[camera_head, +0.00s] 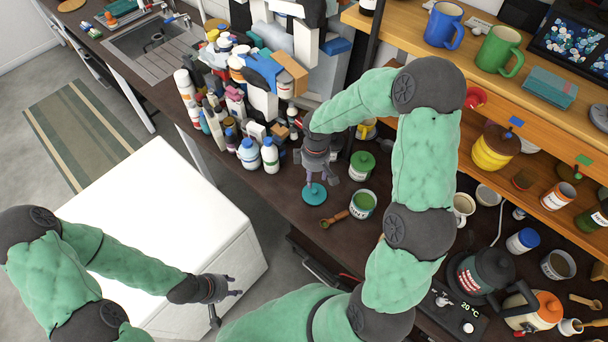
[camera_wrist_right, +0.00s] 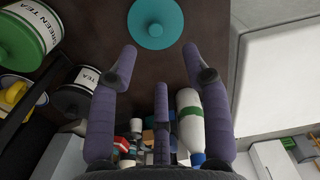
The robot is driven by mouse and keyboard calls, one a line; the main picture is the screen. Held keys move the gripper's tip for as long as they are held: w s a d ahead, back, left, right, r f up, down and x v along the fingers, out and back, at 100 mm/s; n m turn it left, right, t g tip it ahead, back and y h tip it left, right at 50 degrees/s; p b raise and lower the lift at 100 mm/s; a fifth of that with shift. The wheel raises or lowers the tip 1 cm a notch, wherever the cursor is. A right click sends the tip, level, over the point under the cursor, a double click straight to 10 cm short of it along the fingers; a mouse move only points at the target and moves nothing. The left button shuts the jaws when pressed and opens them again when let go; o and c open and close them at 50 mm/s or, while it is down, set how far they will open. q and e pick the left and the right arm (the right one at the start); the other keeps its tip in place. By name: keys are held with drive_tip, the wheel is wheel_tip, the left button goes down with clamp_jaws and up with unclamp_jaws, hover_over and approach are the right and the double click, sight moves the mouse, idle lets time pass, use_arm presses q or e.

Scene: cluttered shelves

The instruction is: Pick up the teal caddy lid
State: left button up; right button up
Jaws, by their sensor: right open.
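The teal caddy lid (camera_head: 314,195) is a round disc lying on the dark counter near its front edge. In the wrist view the lid (camera_wrist_right: 155,24) shows at the top with a raised knob in its middle. My right gripper (camera_head: 319,175) is just above the lid, pointing down. In the wrist view its fingers (camera_wrist_right: 160,62) are spread and empty, with the lid beyond the tips. My left gripper (camera_head: 228,297) is beside the white block at the lower left, its fingers apart and nothing seen between them.
A green-lidded tin (camera_head: 361,165) stands behind. White bottles (camera_head: 269,155) and dense clutter (camera_head: 235,95) are to the left. An orange shelf (camera_head: 530,130) with jars is on the right.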

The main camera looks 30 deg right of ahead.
drive_tip(key=b, duration=0.1)
hover_over(315, 190)
wheel_tip(315, 190, down, 5)
drive_tip(key=shift+a+f, duration=0.15)
wheel_tip(315, 190, down, 5)
drive_tip(key=shift+w+r+b, duration=0.1)
drive_tip(key=shift+r+b, duration=0.1)
drive_tip(key=shift+b, duration=0.25)
clamp_jaws()
